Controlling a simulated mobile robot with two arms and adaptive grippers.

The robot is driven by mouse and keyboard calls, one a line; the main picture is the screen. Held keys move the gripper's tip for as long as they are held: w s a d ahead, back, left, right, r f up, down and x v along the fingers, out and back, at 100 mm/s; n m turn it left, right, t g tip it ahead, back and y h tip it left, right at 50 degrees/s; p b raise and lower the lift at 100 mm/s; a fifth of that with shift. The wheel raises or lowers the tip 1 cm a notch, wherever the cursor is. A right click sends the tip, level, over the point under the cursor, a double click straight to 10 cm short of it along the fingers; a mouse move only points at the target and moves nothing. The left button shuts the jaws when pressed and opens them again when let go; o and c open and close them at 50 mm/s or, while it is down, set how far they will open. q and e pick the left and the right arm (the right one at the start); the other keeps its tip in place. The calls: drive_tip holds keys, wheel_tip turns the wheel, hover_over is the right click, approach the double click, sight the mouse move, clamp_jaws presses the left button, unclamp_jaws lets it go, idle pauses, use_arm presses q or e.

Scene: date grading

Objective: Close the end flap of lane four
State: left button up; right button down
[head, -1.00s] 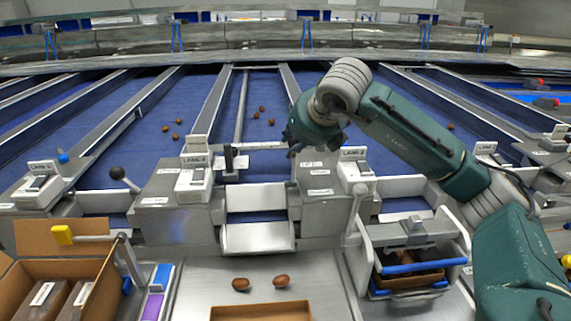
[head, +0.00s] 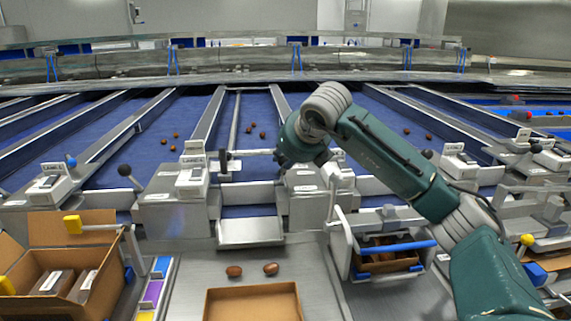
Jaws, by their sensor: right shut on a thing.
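The lane four box (head: 192,178) stands just left of the lane's end. The end flap (head: 250,230) of that lane hangs as a sloping metal plate above the steel table. A level bar (head: 255,152) with a black part at its left end runs above the lane's end to my right gripper. My right gripper (head: 287,160) is at the right end of this bar and shut on it. Its fingertips are mostly hidden by its own body. My left gripper is out of view.
Two dates (head: 234,271) lie on the steel table below the flap, behind a shallow brown box (head: 252,304). An open carton (head: 62,252) stands at left. The lane three box (head: 330,180) and a crate with a blue bar (head: 398,245) are at right.

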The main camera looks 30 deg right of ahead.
drive_tip(key=shift+f, duration=0.1)
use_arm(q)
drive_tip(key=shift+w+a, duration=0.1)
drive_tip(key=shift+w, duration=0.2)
use_arm(e)
drive_tip(key=shift+s, duration=0.1)
drive_tip(key=c, duration=1.4)
unclamp_jaws()
drive_tip(key=shift+c, duration=0.2)
drive_tip(key=shift+s, duration=0.1)
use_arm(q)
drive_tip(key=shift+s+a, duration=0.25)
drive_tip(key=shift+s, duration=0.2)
use_arm(e)
drive_tip(key=v, duration=1.2)
